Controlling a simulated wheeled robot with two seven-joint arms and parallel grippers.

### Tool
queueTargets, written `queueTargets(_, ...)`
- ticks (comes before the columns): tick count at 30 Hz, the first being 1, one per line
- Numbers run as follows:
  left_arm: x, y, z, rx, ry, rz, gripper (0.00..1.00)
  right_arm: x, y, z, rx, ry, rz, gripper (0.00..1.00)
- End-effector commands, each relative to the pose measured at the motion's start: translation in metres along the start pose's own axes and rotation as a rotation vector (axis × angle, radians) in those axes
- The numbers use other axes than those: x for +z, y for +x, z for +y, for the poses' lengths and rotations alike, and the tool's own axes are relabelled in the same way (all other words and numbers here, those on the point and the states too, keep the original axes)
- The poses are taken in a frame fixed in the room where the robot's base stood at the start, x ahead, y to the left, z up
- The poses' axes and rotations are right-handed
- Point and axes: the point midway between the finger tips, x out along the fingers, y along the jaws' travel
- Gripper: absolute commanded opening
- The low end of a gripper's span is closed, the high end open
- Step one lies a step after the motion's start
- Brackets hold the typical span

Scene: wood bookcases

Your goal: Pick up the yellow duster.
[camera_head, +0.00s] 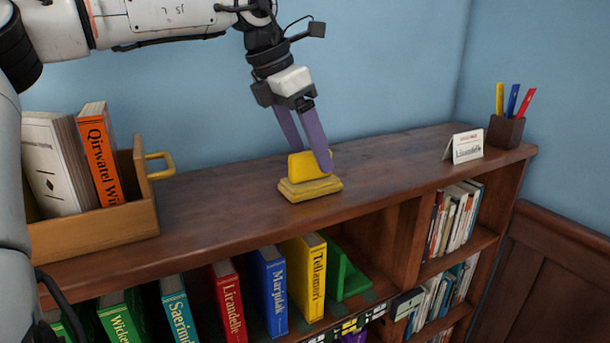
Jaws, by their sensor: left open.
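The yellow duster (310,188) stands on the top board of the wooden bookcase (220,205), near its middle. It has a flat, stepped base and an upright block-like grip. My left gripper (317,160) comes down from above with two purple fingers. The fingers are apart, one at the right front of the duster's grip and the other behind it. The rear fingertip is hidden behind the grip, and I cannot tell whether either finger touches it. The duster rests on the board. My right gripper is not in view.
A wooden crate (95,232) with a yellow handle and several books stands at the left. A small sign card (464,146) and a pen holder (506,131) stand at the right end. Books and a green bookend (345,275) fill the shelf below. A blue wall is behind.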

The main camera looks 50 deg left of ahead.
Motion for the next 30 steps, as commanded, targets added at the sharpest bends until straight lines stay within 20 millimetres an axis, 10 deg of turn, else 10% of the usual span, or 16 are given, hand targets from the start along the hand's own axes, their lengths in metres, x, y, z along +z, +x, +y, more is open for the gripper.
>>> queueTargets(22, 0.002, 0.057, 0.001, 0.002, -0.003, -0.003, 0.73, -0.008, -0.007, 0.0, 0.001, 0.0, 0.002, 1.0)
queueTargets(30, 0.002, 0.056, 0.001, 0.002, -0.003, -0.003, 0.28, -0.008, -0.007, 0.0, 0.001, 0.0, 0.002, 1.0)
